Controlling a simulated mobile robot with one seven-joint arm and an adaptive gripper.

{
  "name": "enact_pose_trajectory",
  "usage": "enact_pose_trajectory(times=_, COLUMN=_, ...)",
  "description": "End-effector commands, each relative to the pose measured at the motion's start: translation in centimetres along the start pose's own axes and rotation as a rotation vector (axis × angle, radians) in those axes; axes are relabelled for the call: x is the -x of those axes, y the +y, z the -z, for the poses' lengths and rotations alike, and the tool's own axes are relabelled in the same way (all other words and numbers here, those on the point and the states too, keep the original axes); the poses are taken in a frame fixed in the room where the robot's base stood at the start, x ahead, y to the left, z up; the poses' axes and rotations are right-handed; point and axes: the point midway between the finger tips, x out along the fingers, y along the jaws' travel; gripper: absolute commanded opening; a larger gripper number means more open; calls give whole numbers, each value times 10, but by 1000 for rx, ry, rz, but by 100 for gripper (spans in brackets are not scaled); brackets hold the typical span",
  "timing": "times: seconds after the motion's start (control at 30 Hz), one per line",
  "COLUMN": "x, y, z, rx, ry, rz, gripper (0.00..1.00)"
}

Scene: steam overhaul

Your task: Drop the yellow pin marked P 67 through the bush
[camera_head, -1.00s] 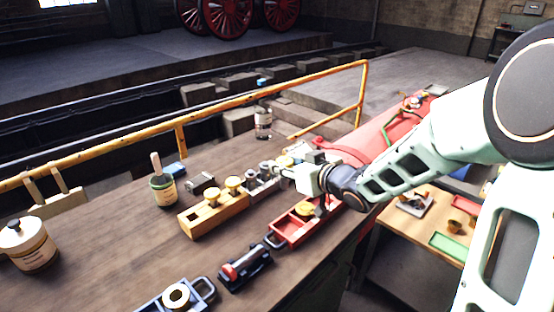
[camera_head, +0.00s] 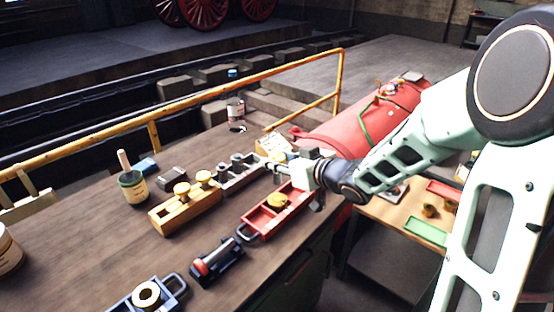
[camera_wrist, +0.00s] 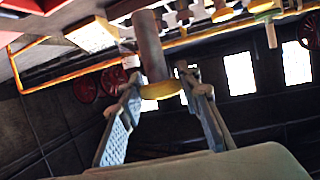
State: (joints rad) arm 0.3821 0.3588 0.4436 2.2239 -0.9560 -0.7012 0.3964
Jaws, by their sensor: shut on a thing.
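My gripper (camera_wrist: 163,105) is shut on a pin with a yellow head (camera_wrist: 160,91) and a grey shaft (camera_wrist: 150,45). The shaft stands out beyond the fingers. Its marking cannot be read. In the head view my gripper (camera_head: 287,172) is above the far end of the red tray, and the held pin is mostly hidden. A ring-shaped brass bush (camera_head: 146,294) sits in the blue holder (camera_head: 172,300) at the near left of the bench; I cannot tell whether it is the task's bush. Two yellow-headed pieces (camera_head: 182,188) stand in a yellow block (camera_head: 188,212).
The red tray (camera_head: 262,228) holds another yellow round piece (camera_head: 277,200). A grey rack (camera_head: 238,181) with grey pieces, a green jar (camera_head: 134,188) and a black-and-red tool (camera_head: 216,262) are on the bench. A red boiler (camera_head: 350,128) lies beyond. The bench's left middle is clear.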

Motion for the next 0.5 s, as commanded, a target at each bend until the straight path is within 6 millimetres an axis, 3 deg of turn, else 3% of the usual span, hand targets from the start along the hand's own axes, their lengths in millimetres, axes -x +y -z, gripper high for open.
enact_pose_trajectory(times=0.5, x=-15, y=0, z=-40, rx=1, ry=3, rz=0, gripper=0)
